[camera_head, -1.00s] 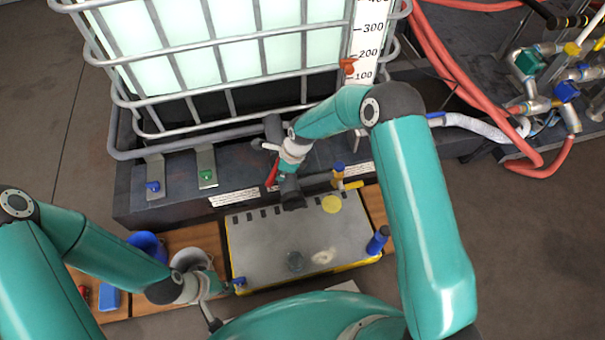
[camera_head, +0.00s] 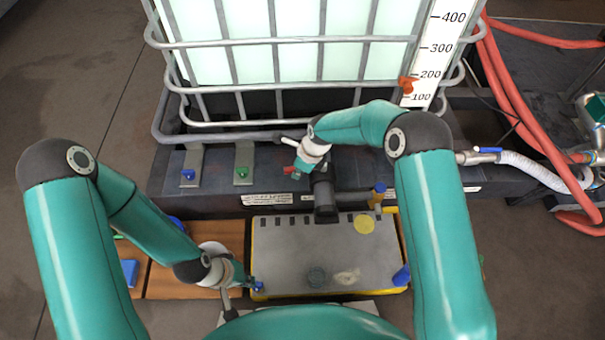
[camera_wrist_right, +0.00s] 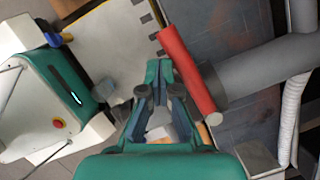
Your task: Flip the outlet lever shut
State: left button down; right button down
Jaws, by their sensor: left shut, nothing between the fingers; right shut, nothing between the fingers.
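The red outlet lever (camera_wrist_right: 188,75) lies crosswise to the thick grey outlet pipe (camera_wrist_right: 260,68) in the right wrist view. In the head view only a small red part of the lever (camera_head: 291,170) shows beside my right wrist, above the dark downturned outlet (camera_head: 325,200). My right gripper (camera_wrist_right: 158,70) is shut and empty, its tips close along the left side of the lever; I cannot tell whether they touch.
The caged tank (camera_head: 290,40) stands on a dark base behind the outlet. A grey-topped yellow tray (camera_head: 285,255) lies below it, with a blue cylinder (camera_head: 402,275) at its right edge. Red hoses (camera_head: 510,100) run at the right. Open floor (camera_head: 70,80) is at the left.

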jog(key=shift+w+a, duration=0.2)
jog(key=shift+w, duration=0.35)
jog(key=shift+d, duration=0.1)
jog(key=s+r+p, duration=0.2)
jog(key=s+r, duration=0.4)
jog(key=r, duration=0.4)
jog(key=shift+s+r+p, duration=0.15)
jog(key=shift+s+p, duration=0.25)
dwell(0.4)
